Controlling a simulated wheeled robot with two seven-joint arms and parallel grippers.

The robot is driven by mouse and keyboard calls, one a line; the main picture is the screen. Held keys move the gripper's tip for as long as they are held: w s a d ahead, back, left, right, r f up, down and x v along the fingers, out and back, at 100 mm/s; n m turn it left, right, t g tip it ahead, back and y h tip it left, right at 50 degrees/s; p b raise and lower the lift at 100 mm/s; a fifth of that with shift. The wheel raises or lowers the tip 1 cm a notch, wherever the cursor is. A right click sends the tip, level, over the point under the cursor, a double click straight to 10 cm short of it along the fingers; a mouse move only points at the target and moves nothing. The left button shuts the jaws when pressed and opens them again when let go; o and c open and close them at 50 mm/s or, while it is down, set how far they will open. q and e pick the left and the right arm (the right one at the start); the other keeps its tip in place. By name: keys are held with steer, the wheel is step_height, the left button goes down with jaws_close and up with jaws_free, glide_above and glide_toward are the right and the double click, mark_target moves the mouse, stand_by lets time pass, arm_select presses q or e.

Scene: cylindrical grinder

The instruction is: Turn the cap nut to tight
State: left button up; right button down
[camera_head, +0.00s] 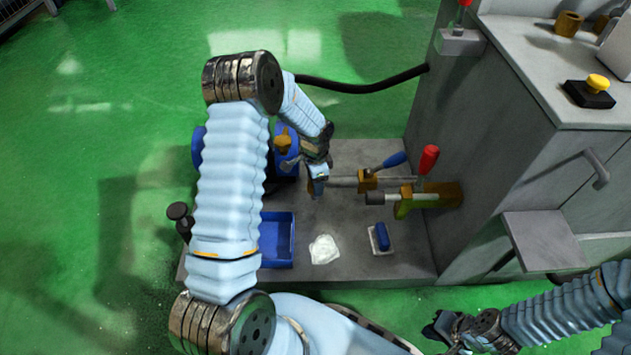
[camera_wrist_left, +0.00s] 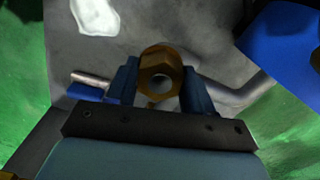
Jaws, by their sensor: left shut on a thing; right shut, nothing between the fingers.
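The cap nut (camera_wrist_left: 148,62) is a brass hex nut with a round hole facing the left wrist camera. It sits between the two blue fingers of my left gripper (camera_wrist_left: 160,84), which is shut on it. In the head view my left gripper (camera_head: 318,184) is over the grey machine bed, left of the clamps. I cannot make out the nut between its fingertips there, nor how far the nut is screwed on. My right gripper (camera_head: 440,328) is shut and empty at the lower right, away from the bed.
A red-handled clamp (camera_head: 428,160) and a blue-handled lever (camera_head: 393,160) stand right of my left gripper. The grey machine cabinet (camera_head: 480,150) borders the right side.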

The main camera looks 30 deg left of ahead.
arm_select(q)
steer(key=shift+m, duration=1.7)
steer(key=o, duration=1)
steer(key=shift+c, duration=0.2)
steer(key=shift+r, duration=0.1)
step_height(320, 180, up, 14)
steer(key=p, duration=0.2)
steer(key=shift+f, duration=0.2)
